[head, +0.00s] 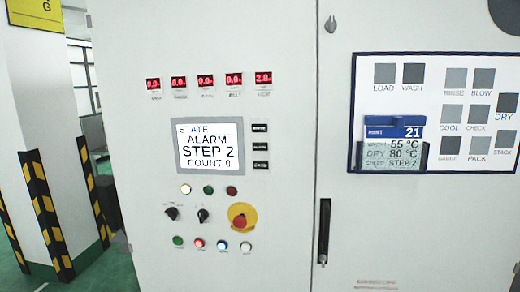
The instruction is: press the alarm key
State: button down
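A cabinet front (130,90) faces me with a lit display (209,171) reading STATE, ALARM, STEP 2, COUNT 0. Beside its right edge are three small black keys, one above another: a top key (260,128), a middle key (260,147) and a bottom key (260,165). Their white lettering is small and blurred; the middle one seems to read ALARM, but I cannot be sure. Nothing covers the keys. My gripper is not in view.
Red digit readouts (206,81) sit above the display. Below are lamps, two black knobs (204,215) and a red emergency button (242,216). A black door handle (324,232) and a board (436,70) with a blue-topped card holder are right. A striped pillar (40,170) stands left.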

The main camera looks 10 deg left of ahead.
aim_at(256, 146)
jog(key=i+j, duration=0.2)
jog(key=i, duration=0.3)
jog(key=i+j, duration=0.2)
jog(key=i, duration=0.3)
jog(key=i+j, duration=0.15)
jog(key=i, duration=0.3)
